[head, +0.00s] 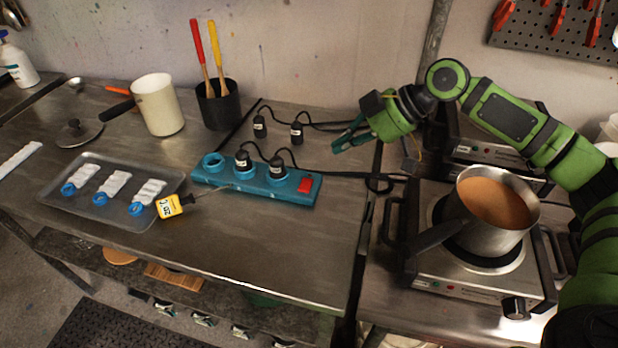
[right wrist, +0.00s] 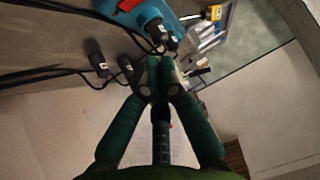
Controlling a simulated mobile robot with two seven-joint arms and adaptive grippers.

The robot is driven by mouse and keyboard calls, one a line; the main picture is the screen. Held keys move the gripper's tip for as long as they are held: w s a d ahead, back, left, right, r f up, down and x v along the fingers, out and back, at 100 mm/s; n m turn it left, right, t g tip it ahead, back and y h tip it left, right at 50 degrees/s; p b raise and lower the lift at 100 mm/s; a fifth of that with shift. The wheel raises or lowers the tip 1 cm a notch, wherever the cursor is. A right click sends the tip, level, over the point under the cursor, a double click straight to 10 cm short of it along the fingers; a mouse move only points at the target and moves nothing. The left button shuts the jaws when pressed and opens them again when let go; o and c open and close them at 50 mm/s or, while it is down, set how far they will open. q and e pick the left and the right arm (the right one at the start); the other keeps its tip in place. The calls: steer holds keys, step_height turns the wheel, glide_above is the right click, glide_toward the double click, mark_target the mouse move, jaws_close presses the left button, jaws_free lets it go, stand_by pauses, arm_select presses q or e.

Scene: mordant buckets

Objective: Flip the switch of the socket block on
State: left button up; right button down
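The blue socket block (head: 258,181) lies on the metal table in the head view. Its red switch (head: 306,185) is at the block's right end; I cannot tell which way it is set. Two black plugs sit in the block, and its left socket is empty. In the right wrist view the block (right wrist: 153,14) and part of the switch (right wrist: 128,4) show at the top edge. My right gripper (head: 340,140) is above the table, behind and right of the block, apart from it. Its fingertips (right wrist: 160,64) are together with nothing visible between them. My left gripper is not in view.
Two loose black plugs (head: 297,133) with cables lie behind the block. A hot plate (head: 480,279) with a pot (head: 470,232) of brown liquid stands at right. A tray (head: 140,222), a yellow tag (head: 170,206), a white pot (head: 158,104) and a dark cup (head: 217,106) are left.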

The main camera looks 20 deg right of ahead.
steer(key=p, duration=0.2)
glide_above(309, 189)
steer(key=d, duration=0.2)
step_height(309, 189, down, 4)
steer(key=x, duration=0.1)
steer(key=p+x, duration=0.1)
steer(key=x, duration=0.1)
steer(key=shift+s+a+f, duration=0.15)
steer(key=shift+s+f, duration=0.15)
steer(key=f, duration=0.1)
steer(key=f+p, duration=0.1)
steer(key=f, duration=0.1)
steer(key=shift+s+f, duration=0.15)
steer(key=shift+s, duration=0.1)
steer(key=shift+f, duration=0.35)
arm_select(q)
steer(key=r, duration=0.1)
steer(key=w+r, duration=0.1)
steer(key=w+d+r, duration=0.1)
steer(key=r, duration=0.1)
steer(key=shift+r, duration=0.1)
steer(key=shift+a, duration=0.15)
